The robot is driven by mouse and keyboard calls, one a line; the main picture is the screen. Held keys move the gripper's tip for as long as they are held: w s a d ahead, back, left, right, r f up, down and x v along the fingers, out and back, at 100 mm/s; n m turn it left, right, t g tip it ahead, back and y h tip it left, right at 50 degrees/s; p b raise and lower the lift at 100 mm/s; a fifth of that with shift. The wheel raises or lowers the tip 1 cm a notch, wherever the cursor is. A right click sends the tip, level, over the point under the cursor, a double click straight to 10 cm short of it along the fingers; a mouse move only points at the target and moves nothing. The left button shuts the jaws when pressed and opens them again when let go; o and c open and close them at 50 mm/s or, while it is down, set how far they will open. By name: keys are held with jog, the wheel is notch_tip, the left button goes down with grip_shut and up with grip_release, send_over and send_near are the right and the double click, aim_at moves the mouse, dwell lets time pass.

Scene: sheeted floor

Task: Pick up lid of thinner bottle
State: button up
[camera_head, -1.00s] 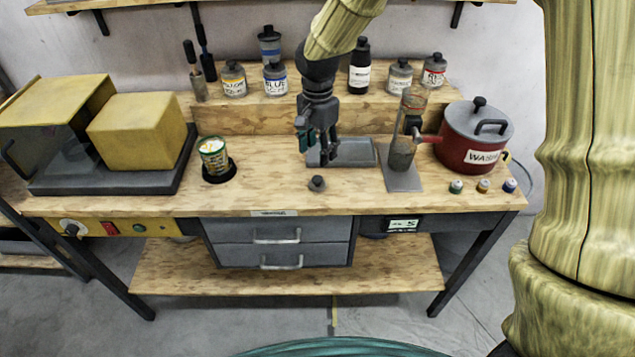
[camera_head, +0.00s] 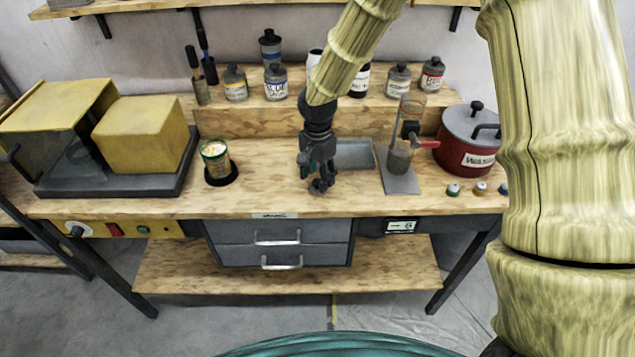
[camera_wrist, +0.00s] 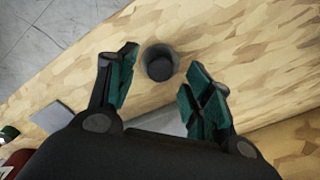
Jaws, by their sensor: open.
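A small dark round lid (camera_wrist: 159,62) lies on the wooden bench top near its front edge, seen from above in the wrist view. In the head view the lid (camera_head: 319,187) shows just below my fingers, partly hidden by them. My gripper (camera_wrist: 160,85) is open, with the lid ahead of and between its two green-padded fingers and not held. In the head view my gripper (camera_head: 316,173) hangs low over the bench, pointing down. A bottle with a pale top (camera_head: 315,58) stands behind my arm, mostly hidden; I cannot read whether it is the thinner.
A grey tray (camera_head: 354,153) lies just behind my gripper. A stand (camera_head: 401,183) with a red-handled valve and a red pot (camera_head: 466,150) are to the right. An open can (camera_head: 215,158) is left. Several bottles line the raised shelf. The bench front is mostly clear.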

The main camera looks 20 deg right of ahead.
jog(key=shift+f, duration=1)
jog(key=c, duration=0.9)
